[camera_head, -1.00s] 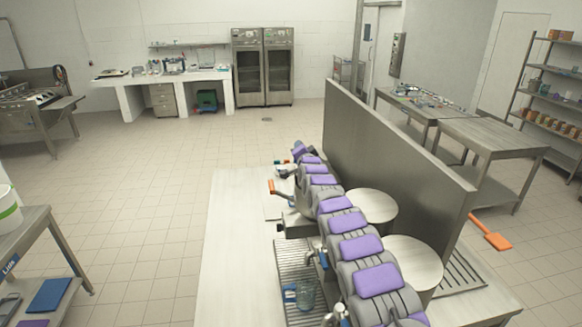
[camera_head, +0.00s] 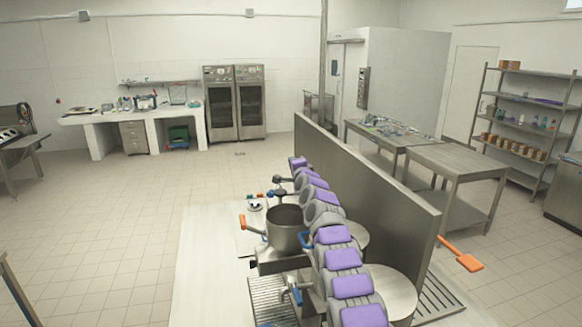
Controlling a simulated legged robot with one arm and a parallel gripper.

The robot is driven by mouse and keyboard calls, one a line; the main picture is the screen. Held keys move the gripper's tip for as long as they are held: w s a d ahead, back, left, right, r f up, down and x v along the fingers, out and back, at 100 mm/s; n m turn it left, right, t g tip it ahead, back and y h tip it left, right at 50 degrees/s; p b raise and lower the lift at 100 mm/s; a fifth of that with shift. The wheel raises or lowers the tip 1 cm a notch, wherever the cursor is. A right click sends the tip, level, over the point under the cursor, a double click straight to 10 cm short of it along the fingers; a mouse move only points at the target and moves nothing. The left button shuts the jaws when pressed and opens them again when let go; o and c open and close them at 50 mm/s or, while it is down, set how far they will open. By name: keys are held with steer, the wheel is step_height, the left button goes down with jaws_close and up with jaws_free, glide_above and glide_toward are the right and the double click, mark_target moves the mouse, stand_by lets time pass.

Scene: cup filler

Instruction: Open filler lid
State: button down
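The filler is a grey metal pot (camera_head: 287,238) on the worktop, with an orange-tipped handle (camera_head: 252,223) on its left. Its top shows a dark round opening, not covered by a lid. A rounded grey part behind its right side could be the raised lid, but my arm overlaps it and I cannot tell. My arm, grey with purple pads, reaches forward along the right of the pot. My gripper (camera_head: 279,182) seems to be the small dark end just above and beyond the pot's rim. It is too small to tell whether it is open or holds anything.
The pale worktop (camera_head: 205,255) has a drain grate (camera_head: 268,298) in front of the filler. Round metal stools or discs (camera_head: 390,288) stand right of my arm. A tall metal partition (camera_head: 370,190) runs along the right. Open tiled floor lies to the left.

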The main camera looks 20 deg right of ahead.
steer(key=shift+d+f, duration=0.1)
steer(key=shift+f, duration=0.05)
steer(key=c, duration=1.2)
jaws_free()
steer(key=shift+w, duration=0.1)
steer(key=shift+o, duration=0.2)
steer(key=shift+d, duration=0.1)
